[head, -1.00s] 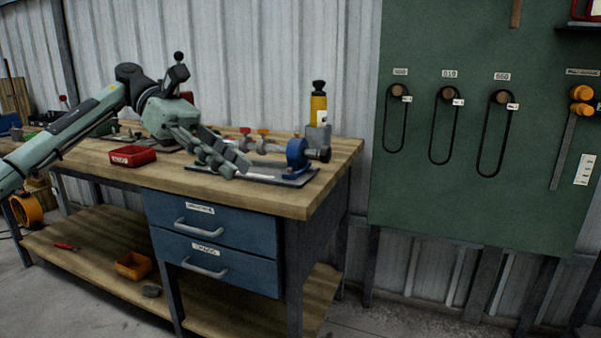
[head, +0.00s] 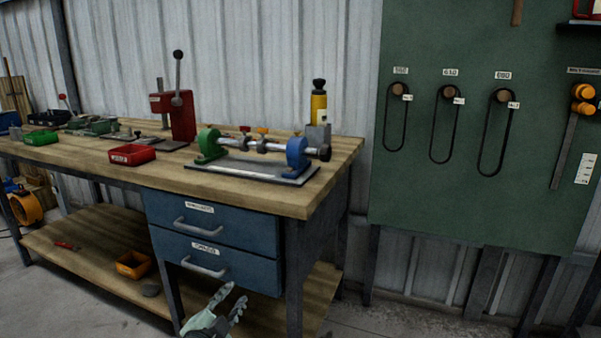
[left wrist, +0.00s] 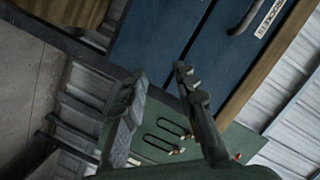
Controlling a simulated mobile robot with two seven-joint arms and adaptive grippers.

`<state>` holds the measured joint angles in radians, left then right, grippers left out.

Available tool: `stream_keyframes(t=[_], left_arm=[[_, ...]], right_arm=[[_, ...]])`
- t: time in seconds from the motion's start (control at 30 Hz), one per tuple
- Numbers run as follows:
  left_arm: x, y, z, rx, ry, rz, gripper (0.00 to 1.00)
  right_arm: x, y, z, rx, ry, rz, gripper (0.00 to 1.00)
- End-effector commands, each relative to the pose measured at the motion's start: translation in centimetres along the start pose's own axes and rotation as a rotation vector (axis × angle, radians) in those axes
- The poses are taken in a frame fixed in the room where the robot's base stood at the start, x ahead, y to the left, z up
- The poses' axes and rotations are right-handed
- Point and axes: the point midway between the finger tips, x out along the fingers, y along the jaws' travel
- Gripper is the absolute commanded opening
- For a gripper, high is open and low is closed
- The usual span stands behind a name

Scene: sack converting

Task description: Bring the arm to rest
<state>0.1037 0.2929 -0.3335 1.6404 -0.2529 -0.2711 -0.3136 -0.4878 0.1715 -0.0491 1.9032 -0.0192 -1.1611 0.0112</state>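My left gripper (head: 232,300) is low in the head view, in front of the bench below the blue drawers. Its two fingers point upward and stand apart, with nothing between them. In the left wrist view the same gripper (left wrist: 160,82) shows both fingers spread and empty. The rest of the left arm is cut off by the bottom edge of the head view. My right gripper is in neither view.
The workbench (head: 285,200) carries a roller fixture with a blue holder (head: 298,155), a red press (head: 183,117) and a red bin (head: 132,155). Blue drawers (head: 215,248) are close to the gripper. A green board (head: 440,190) with hanging belts is at right.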

Motion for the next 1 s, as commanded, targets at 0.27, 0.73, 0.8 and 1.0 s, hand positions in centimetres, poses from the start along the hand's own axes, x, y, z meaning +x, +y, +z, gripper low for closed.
stream_keyframes(t=[0.27, 0.73, 0.8, 1.0], left_arm=[[-12.3, 11.2, 14.3, -0.390, -0.542, 0.197, 0.28], [-32.2, 20.9, 22.3, -0.716, -1.140, 0.356, 0.28], [-32.6, 21.0, 22.4, -0.721, -1.152, 0.359, 0.28], [-32.6, 21.0, 22.4, -0.721, -1.152, 0.359, 0.28]], right_arm=[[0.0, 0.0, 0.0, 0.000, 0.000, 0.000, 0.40], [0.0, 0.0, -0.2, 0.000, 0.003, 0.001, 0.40], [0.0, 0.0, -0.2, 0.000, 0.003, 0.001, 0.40], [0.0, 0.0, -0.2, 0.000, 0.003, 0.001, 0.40]])
